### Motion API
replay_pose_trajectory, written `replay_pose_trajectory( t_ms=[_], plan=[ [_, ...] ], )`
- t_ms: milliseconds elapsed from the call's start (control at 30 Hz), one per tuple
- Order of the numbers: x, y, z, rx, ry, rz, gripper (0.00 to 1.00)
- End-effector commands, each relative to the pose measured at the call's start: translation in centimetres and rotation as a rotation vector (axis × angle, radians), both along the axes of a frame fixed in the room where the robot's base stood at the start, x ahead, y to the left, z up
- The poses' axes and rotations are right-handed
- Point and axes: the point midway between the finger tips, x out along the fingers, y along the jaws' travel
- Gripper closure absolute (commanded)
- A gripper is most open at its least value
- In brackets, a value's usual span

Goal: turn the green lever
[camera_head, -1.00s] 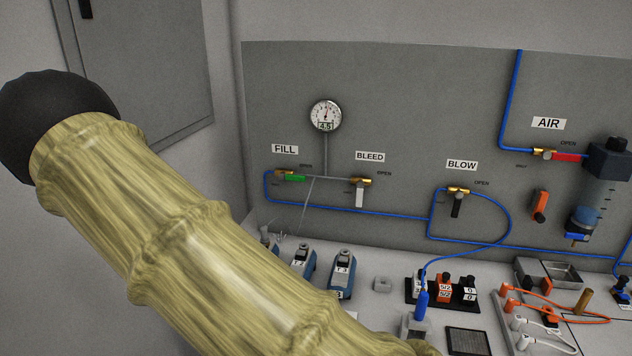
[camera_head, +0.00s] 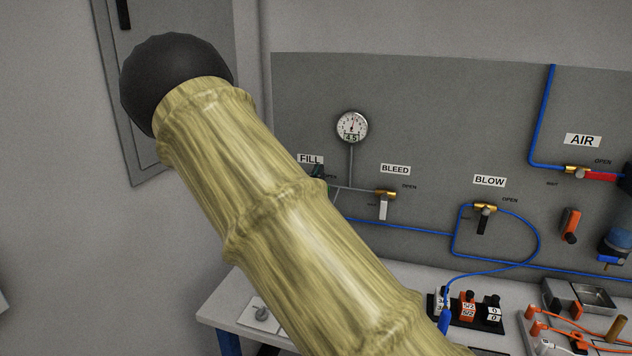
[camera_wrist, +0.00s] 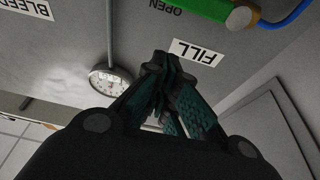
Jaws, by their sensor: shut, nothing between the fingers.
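The green lever (camera_wrist: 197,9) shows at the top edge of the wrist view, partly cut off by the frame. It meets a round pivot (camera_wrist: 240,17) with a blue hose (camera_wrist: 292,14) beyond it. The upside-down FILL label (camera_wrist: 196,52) lies between the lever and my gripper. My gripper (camera_wrist: 162,62) is shut and empty, its fingertips apart from the lever in the picture; the depth between them is unclear. In the head view the lever is hidden behind my arm, near the FILL label (camera_head: 310,159). A dark tip of my gripper seems to show beside that label.
A pressure gauge (camera_head: 352,127) is on the grey panel (camera_head: 420,90). The BLEED valve (camera_head: 384,204) and BLOW valve (camera_head: 484,216) sit right of the lever's place. Blue hoses run along the panel. Below, the bench holds a connector block (camera_head: 467,308) and a tray (camera_head: 586,294).

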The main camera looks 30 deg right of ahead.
Motion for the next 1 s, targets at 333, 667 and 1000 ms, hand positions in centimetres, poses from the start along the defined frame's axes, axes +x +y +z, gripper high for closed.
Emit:
replay_pose_trajectory(
  t_ms=[333,667,1000],
  plan=[
    [1.6,-1.9,-1.0,-0.001,0.002,0.0,1.0],
    [1.6,-1.9,-3.0,0.0,0.0,-0.001,1.0],
    [1.6,-1.8,-3.2,0.0,-0.001,0.0,1.0]
  ],
)
